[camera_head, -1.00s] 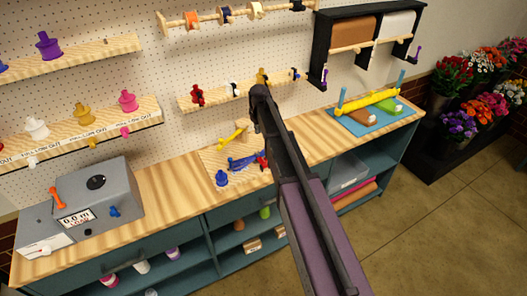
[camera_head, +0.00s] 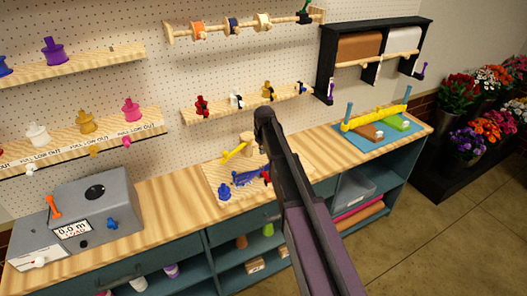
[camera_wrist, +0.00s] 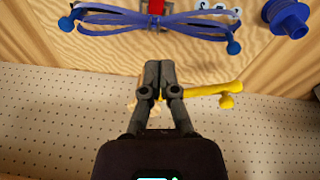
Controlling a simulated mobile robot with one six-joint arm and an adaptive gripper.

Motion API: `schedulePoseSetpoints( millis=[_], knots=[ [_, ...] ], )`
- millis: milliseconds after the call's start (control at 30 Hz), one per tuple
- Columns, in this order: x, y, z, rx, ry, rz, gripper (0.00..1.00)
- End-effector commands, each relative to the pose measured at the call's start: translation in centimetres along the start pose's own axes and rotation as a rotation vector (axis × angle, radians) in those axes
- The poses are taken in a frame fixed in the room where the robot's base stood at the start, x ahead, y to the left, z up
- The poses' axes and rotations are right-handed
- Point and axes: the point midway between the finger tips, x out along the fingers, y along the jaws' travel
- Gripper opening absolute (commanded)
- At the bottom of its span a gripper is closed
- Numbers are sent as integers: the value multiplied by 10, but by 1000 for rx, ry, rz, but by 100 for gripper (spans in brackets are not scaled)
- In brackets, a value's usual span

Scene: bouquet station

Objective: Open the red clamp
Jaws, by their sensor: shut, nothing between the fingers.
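A red part (camera_head: 266,176) shows beside the blue looped ribbon (camera_head: 247,178) on the light wooden board (camera_head: 222,170). In the wrist view the red part (camera_wrist: 157,6) sits at the middle of the blue ribbon (camera_wrist: 190,22), cut off by the top edge. I cannot tell its jaw state. Another small red item (camera_head: 201,106) stands on the pegboard shelf. My gripper (camera_wrist: 155,66) is shut and empty, its fingertips together just below the ribbon in the picture and apart from the red part. In the head view my arm hides the gripper.
A yellow lever-like piece (camera_head: 236,151) and a blue spool-shaped piece (camera_head: 224,191) are by the ribbon. A grey box with dials (camera_head: 95,205) stands left on the bench. A blue mat with a yellow bar (camera_head: 376,115) lies right. The bench between has free room.

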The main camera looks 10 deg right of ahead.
Motion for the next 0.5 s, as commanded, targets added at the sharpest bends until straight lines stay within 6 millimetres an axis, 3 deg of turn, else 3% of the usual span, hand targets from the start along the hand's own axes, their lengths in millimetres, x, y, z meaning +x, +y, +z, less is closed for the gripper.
schedulePoseSetpoints(
  millis=[500],
  knots=[
    [45, -1, 0, -1, 0, 0, 0]
  ],
)
